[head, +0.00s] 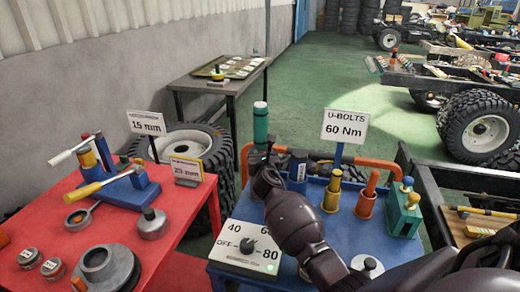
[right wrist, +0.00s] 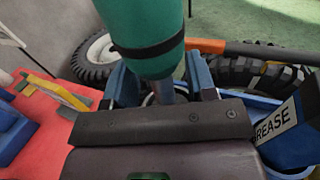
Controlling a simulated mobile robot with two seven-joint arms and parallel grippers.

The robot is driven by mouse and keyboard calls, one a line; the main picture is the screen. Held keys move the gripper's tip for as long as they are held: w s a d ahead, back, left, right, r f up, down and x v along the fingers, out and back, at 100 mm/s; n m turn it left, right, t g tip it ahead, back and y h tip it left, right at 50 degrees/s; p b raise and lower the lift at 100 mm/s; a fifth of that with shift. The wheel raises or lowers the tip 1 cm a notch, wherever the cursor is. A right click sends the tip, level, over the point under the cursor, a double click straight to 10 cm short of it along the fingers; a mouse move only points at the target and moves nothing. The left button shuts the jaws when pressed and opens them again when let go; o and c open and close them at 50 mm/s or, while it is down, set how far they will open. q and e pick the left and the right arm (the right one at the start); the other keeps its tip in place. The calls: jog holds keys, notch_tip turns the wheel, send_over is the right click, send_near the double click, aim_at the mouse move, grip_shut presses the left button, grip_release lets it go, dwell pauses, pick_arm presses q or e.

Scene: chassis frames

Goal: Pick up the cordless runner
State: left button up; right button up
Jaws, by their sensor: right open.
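The cordless runner appears to be the upright teal-green cylinder (head: 260,125) with a dark band, at the back left of the blue cart (head: 210,268). In the right wrist view its green body (right wrist: 148,25) is large, with a grey shaft below. My right gripper (head: 262,160) is at its lower part. In the right wrist view the open fingers (right wrist: 163,88) stand on either side of the grey shaft. I cannot tell whether they touch it. The runner's lower end is hidden behind my gripper. My left gripper is not in view.
The cart also holds a dial box (head: 240,248), a GREASE container (right wrist: 285,130), a yellow-brown cylinder (head: 332,190), an orange-handled piece (head: 367,196) and a U-BOLTS sign (head: 345,127). An orange rail (head: 376,164) runs behind. The red table (head: 190,205) stands left.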

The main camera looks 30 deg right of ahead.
jog(key=shift+w+d, duration=0.15)
jog(key=shift+w, duration=0.05)
grip_shut()
jog(key=shift+r, duration=0.15)
